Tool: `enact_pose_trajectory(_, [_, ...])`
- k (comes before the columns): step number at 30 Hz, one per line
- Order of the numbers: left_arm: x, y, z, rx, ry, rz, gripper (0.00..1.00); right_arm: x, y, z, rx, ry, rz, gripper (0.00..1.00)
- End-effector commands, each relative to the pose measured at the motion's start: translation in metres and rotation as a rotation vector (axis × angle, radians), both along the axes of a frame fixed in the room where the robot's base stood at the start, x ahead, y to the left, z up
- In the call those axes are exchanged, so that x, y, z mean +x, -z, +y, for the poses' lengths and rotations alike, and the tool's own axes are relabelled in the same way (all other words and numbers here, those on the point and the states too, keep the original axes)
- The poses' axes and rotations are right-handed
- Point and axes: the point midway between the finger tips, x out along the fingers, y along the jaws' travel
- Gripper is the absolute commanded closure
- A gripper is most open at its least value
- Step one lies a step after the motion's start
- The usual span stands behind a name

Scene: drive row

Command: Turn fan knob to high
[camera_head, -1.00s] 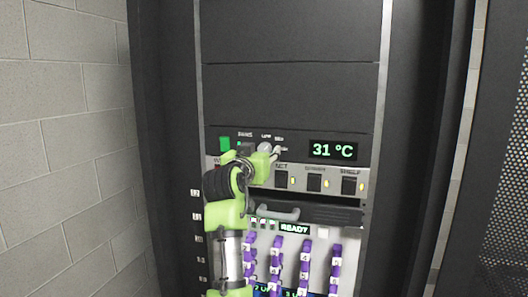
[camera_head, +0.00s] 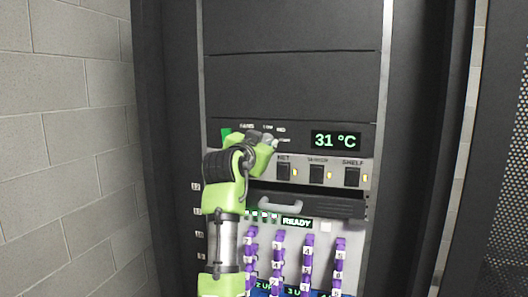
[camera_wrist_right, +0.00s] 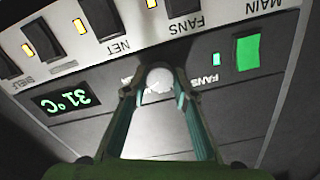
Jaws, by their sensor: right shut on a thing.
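The fan knob (camera_wrist_right: 158,80) is a round pale knob on the dark fan panel. In the right wrist view it sits between the fingertips of my right gripper (camera_wrist_right: 160,88), which are shut on it. The word FANS is printed beside it. In the head view my right gripper (camera_head: 266,141) reaches up to the panel and largely hides the knob. Parts of the LOW and MED labels show above it. I cannot tell which setting the knob points to. My left gripper is not in view.
A green display (camera_head: 335,140) reads 31 °C to the right of the knob. Below is a row of black rocker switches (camera_head: 316,173) with amber lights. A grey handle (camera_head: 280,205), a READY display (camera_head: 297,222) and purple numbered strips (camera_head: 307,262) are lower down. A block wall (camera_head: 65,150) stands left.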

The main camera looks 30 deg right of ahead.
Motion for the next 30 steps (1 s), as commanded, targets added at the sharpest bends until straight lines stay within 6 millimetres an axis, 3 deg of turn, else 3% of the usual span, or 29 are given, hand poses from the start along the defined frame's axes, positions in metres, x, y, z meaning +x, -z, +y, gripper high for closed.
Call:
enact_pose_trajectory(3, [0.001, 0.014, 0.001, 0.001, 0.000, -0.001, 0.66, 0.001, 0.002, 0.000, 0.063, -0.002, -0.079, 0.96])
enact_pose_trajectory(12, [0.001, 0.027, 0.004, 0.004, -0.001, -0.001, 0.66, 0.001, -0.001, 0.000, 0.198, -0.002, -0.239, 0.96])
enact_pose_trajectory(30, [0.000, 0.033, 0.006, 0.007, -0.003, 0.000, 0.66, 0.001, -0.004, 0.001, 0.279, -0.005, -0.338, 0.96])
